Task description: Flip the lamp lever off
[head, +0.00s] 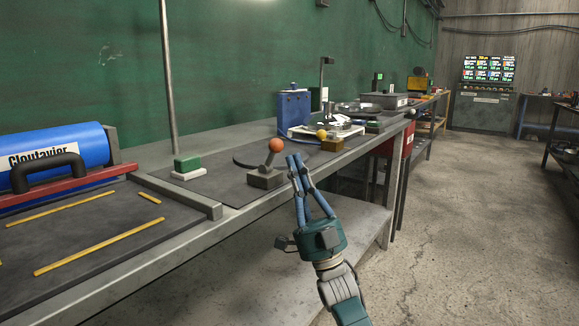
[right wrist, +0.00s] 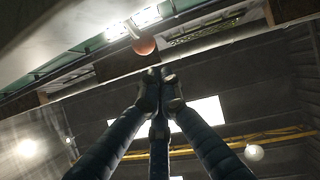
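The lever has an orange ball knob (head: 276,145) on a short stem, tilted slightly to the right, on a grey block base (head: 265,179) at the bench's front edge. The knob also shows in the right wrist view (right wrist: 145,46), just beyond my fingertips. My right gripper (head: 294,157) is beside the lever, to the right of the knob, with its fingertips drawn together and nothing between them. It appears apart from the knob. My left gripper is out of view. I cannot tell which thing is the lamp.
A green block with a white base (head: 187,167) stands by a tall metal pole (head: 168,75). A blue container (head: 294,110) and a yellow ball (head: 321,134) are behind the lever. A blue cylinder (head: 60,150) lies at left. Concrete floor (head: 470,230) is open at right.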

